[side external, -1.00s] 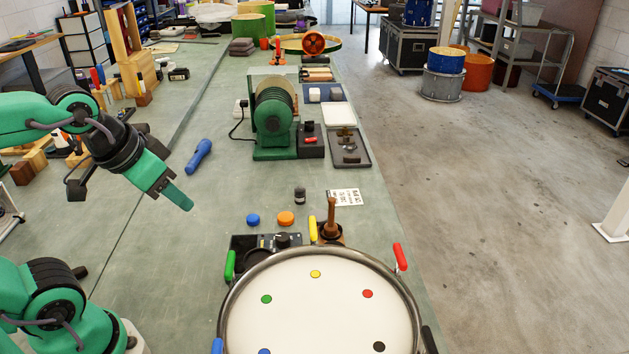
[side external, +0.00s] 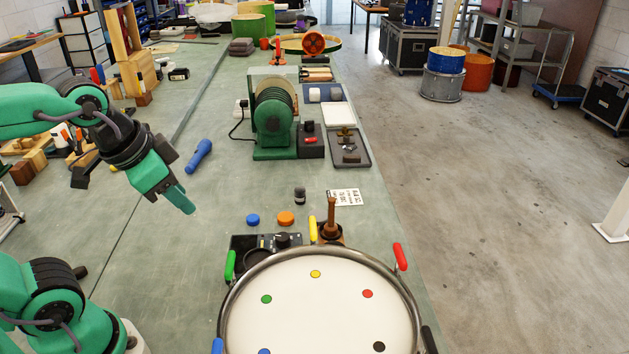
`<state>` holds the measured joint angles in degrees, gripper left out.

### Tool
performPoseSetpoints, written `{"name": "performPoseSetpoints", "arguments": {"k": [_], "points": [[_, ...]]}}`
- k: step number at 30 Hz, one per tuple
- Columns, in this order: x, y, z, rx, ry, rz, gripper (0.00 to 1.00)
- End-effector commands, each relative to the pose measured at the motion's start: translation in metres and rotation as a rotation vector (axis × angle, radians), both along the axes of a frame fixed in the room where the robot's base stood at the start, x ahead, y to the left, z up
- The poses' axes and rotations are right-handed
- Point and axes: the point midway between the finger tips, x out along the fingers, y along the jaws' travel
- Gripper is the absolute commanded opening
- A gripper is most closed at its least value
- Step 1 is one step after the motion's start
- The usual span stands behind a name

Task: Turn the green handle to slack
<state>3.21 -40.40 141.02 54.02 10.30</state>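The green handle (side external: 230,265) stands at the left rim of a round drum (side external: 320,310) with a white head and a metal hoop. A green dot (side external: 266,299) lies on the head near it. Other handles on the rim are yellow (side external: 312,229), red (side external: 400,256), blue (side external: 217,346) and black (side external: 429,340). My gripper (side external: 186,204) hangs above the bench, up and left of the green handle and apart from it. Its green fingers point down and right; from this side I cannot tell whether they are open or shut.
Behind the drum are a black control box (side external: 262,244), a wooden tool (side external: 331,222), a blue cap (side external: 253,220) and an orange cap (side external: 286,218).

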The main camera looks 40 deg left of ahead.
Motion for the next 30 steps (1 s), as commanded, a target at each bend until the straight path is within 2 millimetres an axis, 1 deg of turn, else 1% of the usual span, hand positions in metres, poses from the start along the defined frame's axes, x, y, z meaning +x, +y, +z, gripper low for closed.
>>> {"name": "performPoseSetpoints", "arguments": {"k": [17,30], "points": [[0.006,-0.061,0.010,0.294,0.158,-0.984,0.33],[0.001,-0.110,0.016,0.445,0.226,-1.771,0.33]]}}
